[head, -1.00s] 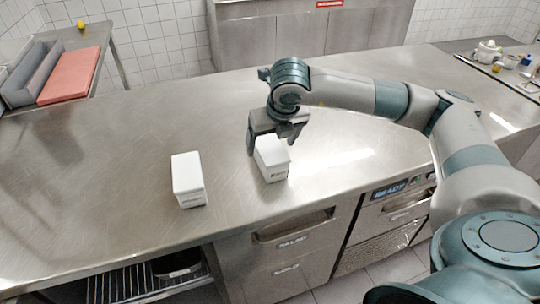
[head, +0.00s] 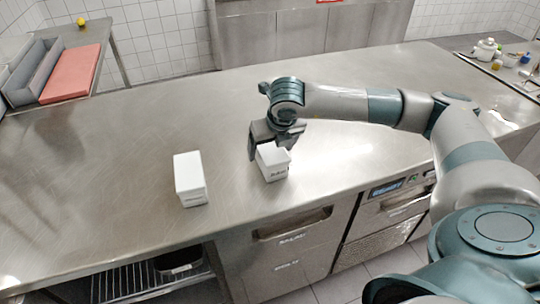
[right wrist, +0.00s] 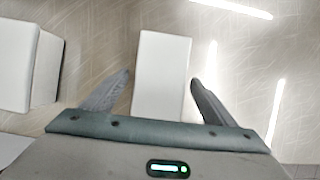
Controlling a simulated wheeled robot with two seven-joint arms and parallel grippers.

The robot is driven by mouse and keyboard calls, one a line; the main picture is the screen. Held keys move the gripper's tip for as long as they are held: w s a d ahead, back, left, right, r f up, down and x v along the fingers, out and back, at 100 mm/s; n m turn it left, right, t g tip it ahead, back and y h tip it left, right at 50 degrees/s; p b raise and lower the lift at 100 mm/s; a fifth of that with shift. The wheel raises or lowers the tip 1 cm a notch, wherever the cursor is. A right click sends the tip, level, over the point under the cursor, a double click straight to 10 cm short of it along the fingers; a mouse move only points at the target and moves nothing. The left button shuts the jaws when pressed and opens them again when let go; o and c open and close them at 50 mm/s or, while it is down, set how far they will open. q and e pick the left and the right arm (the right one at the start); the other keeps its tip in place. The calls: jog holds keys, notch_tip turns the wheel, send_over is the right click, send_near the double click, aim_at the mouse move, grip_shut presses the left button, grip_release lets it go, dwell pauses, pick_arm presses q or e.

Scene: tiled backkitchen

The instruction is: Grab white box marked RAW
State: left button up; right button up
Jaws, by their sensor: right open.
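Two white boxes stand on the steel counter (head: 120,165). The right box (head: 274,166) is under my right gripper (head: 268,150), close to the counter's front edge. The left box (head: 189,180) stands apart, to the left. Small dark print shows on the front of each, too small to read for certain. In the right wrist view, the right box (right wrist: 161,75) lies between the open fingers of my right gripper (right wrist: 160,88), with a gap on both sides. The left box (right wrist: 20,65) shows at the left edge there. My left gripper is not in view.
A pink board (head: 72,76) and grey holders sit on a side table at the back left. A pot (head: 485,48) and small items stand at the far right. The counter left of and behind the boxes is clear.

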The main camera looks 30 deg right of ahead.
aim_at(269, 145)
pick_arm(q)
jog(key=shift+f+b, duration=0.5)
pick_arm(e)
jog(key=shift+f, duration=0.2)
dwell(0.3)
pick_arm(q)
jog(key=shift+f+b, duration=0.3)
jog(key=shift+b, duration=0.1)
pick_arm(e)
jog(key=shift+s+d+f, duration=0.1)
jog(key=shift+d+f, duration=0.15)
jog(key=shift+f, duration=0.05)
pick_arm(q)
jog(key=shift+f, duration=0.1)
pick_arm(e)
jog(key=shift+f, duration=0.1)
jog(key=c, duration=1.5)
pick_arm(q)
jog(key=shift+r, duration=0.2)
